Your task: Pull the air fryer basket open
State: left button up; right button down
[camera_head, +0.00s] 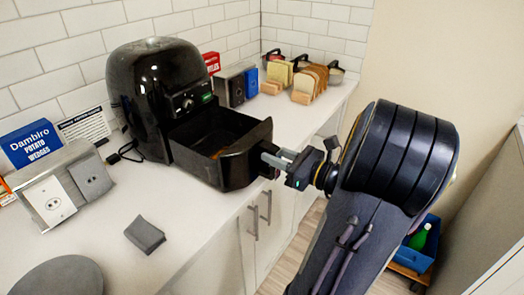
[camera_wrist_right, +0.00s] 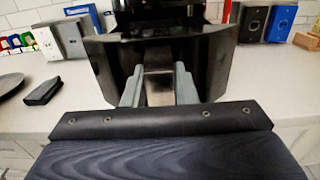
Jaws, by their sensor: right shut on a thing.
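The black air fryer (camera_head: 150,80) stands on the white counter against the tiled wall. Its basket (camera_head: 240,170) sticks well out of the front, and its open top and dark inside show. My right gripper (camera_head: 272,162) is at the basket's front, shut on the handle. In the right wrist view, the two grey fingers (camera_wrist_right: 159,88) close on both sides of the handle (camera_wrist_right: 158,91), in front of the basket's black front wall (camera_wrist_right: 104,67). The fingers hide part of the handle. My left gripper is not in view.
A blue potato wedges box (camera_head: 32,143) and an outlet box (camera_head: 62,190) stand on the left. A small dark block (camera_head: 145,234) and a round grey plate (camera_head: 60,277) lie at the front. Bread racks (camera_head: 309,84) stand at the back. Cabinet handles (camera_head: 265,205) are below the counter edge.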

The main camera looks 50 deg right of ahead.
jog(key=shift+s, duration=0.5)
jog(key=c, duration=1.2)
grip_release()
jog(key=shift+o, duration=0.2)
jog(key=s+b, duration=0.1)
jog(key=s, duration=0.6)
jog(key=shift+s+d, duration=0.35)
jog(key=shift+s, duration=0.05)
